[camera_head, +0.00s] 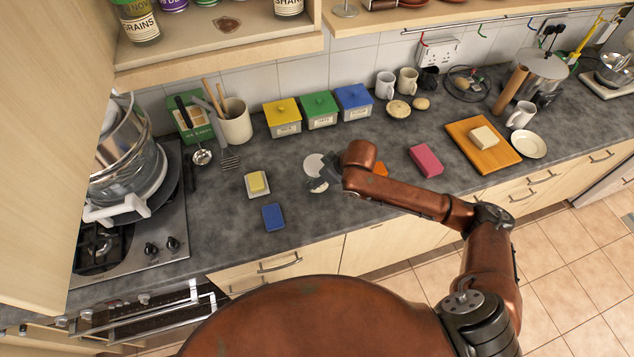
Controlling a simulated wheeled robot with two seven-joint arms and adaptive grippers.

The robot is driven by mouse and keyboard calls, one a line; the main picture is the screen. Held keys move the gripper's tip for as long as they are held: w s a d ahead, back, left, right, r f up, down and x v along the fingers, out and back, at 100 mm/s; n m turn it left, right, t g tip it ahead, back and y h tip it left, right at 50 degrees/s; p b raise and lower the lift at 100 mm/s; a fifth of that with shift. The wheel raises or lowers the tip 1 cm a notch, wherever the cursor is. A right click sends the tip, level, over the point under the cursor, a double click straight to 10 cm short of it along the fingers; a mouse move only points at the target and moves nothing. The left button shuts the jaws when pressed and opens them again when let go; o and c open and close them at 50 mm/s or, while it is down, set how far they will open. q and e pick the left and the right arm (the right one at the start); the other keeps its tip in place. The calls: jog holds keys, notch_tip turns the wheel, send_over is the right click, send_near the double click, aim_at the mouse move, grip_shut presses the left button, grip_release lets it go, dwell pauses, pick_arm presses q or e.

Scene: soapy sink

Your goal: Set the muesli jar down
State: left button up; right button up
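I cannot make out a jar labelled muesli. A pale round thing (313,165) lies on the worktop at the fingers of my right gripper (321,181), partly hidden by it; I cannot tell whether it is a lid, a saucer or part of a jar. The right arm reaches in from the right and its gripper is low over the middle of the worktop. My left gripper is not in view.
The grey worktop (226,222) has a blue sponge (273,217), a butter dish (257,184), a pink block (426,160) and a wooden board (466,153). Yellow (282,117), green (320,110) and blue (354,101) tins stand behind. Labelled jars (138,24) stand on the shelf (205,52).

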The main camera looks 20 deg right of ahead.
aim_at(317, 175)
jog(key=shift+f, duration=1.55)
jog(key=o, duration=1.4)
jog(key=shift+f, duration=0.15)
jog(key=shift+c, duration=0.2)
jog(key=v, duration=1.2)
jog(key=shift+p, duration=0.45)
